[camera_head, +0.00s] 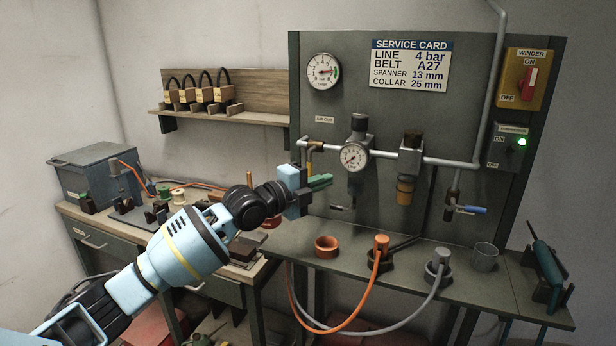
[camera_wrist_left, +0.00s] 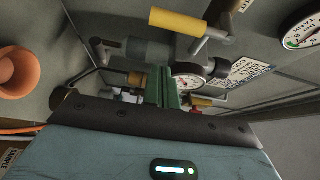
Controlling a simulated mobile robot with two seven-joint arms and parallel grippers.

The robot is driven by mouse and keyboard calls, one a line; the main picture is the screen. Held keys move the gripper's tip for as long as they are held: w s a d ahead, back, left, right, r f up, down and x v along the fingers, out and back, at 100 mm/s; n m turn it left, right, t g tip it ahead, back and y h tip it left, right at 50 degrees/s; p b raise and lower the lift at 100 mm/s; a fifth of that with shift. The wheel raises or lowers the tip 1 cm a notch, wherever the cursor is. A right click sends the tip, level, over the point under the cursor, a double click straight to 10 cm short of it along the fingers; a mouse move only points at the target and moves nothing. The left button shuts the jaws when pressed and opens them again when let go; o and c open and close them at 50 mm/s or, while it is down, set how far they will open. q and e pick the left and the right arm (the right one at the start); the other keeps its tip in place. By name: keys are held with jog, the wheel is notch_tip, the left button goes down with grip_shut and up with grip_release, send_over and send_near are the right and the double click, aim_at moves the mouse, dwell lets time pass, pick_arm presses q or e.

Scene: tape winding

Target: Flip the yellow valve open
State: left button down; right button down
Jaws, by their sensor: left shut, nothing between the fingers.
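The yellow valve (camera_head: 310,158) is at the left end of the pipe on the grey-green panel, below the AIR OUT label. Its handle shows as a yellow cylinder in the left wrist view (camera_wrist_left: 188,22), near the top. My left gripper (camera_head: 326,181) is in front of the panel, just below the valve in the head view, with its green fingers pointing right. The fingers (camera_wrist_left: 163,86) are shut together and hold nothing. The yellow handle appears apart from them in the wrist view. My right gripper is not in view.
A regulator gauge (camera_head: 355,156) and a filter (camera_head: 408,165) sit on the pipe to the right. A blue-handled valve (camera_head: 471,210) is farther right. Below, an orange ring (camera_head: 326,247) and hose ends stand on the bench. A winder switch (camera_head: 527,80) is at upper right.

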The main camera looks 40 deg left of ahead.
pick_arm(q)
jog(key=a, duration=0.3)
jog(key=shift+w+a, duration=0.2)
jog(key=shift+a, duration=0.15)
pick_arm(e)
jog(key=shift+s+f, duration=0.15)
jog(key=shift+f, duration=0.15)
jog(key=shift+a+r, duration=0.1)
pick_arm(q)
jog(key=shift+a+b, duration=0.1)
jog(key=shift+b, duration=0.25)
jog(key=shift+s+a+m, duration=0.1)
jog(key=shift+a+m, duration=0.05)
jog(key=shift+m, duration=0.15)
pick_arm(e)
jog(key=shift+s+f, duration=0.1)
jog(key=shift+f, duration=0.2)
